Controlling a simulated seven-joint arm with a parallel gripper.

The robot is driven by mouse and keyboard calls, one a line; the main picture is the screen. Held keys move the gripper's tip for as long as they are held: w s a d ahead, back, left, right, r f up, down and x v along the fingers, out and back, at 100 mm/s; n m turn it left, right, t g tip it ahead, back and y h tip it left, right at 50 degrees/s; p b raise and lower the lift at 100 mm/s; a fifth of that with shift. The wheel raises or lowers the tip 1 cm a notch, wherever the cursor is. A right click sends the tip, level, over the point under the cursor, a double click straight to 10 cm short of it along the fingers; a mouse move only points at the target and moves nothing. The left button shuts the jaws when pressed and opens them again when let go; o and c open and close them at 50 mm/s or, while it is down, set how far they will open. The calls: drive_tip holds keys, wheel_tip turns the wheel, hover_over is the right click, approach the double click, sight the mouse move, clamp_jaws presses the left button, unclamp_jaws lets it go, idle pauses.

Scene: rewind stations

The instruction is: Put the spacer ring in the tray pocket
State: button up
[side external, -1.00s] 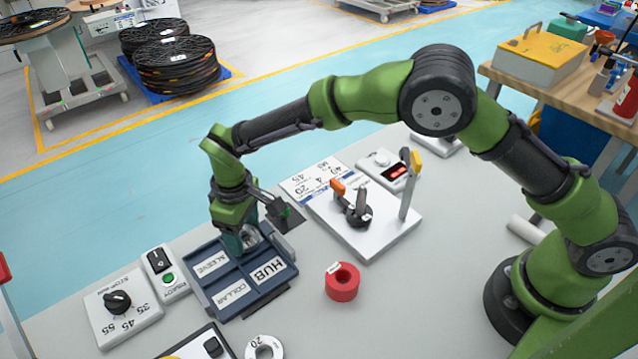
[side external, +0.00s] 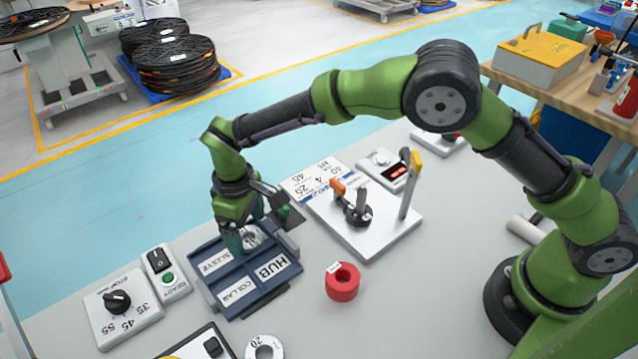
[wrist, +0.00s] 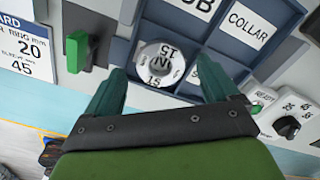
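The dark blue tray (side external: 262,299) has pockets labelled SLEEVE, COLLAR and HUB. A round pale ring marked 15 lies in its remaining pocket; it shows in the side view (side external: 251,238) and the wrist view (wrist: 151,78). My gripper (wrist: 160,80) is open above that pocket, its two teal fingers apart on either side of the ring, with gaps showing. In the side view the near finger hides part of the ring. Another white ring, marked 20 (side external: 252,351), lies on the table in front of the tray.
A red ring (side external: 342,290) lies right of the tray. A white fixture (side external: 381,234) with levers stands behind it. A card in the wrist view (wrist: 25,50) reads ring 20. The knob box (side external: 137,327) and switch box (side external: 172,286) are left of the tray.

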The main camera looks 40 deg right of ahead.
wheel_tip(320, 180, up, 11)
drive_tip(key=s+d+r+m+t+y, duration=0.2)
drive_tip(key=d+r+m, duration=0.1)
drive_tip(key=d+r, duration=0.65)
drive_tip(key=s+d+r+m+t, duration=0.2)
drive_tip(key=s+d+r+m, duration=0.2)
drive_tip(key=s+d, duration=0.5)
drive_tip(key=s+d+f+m+t, duration=0.2)
drive_tip(key=s+d+m+t, duration=0.1)
drive_tip(key=s+d, duration=0.5)
drive_tip(key=shift+s+d+f+m, duration=0.15)
drive_tip(key=shift+s+f+m, duration=0.2)
drive_tip(key=shift+s, duration=0.4)
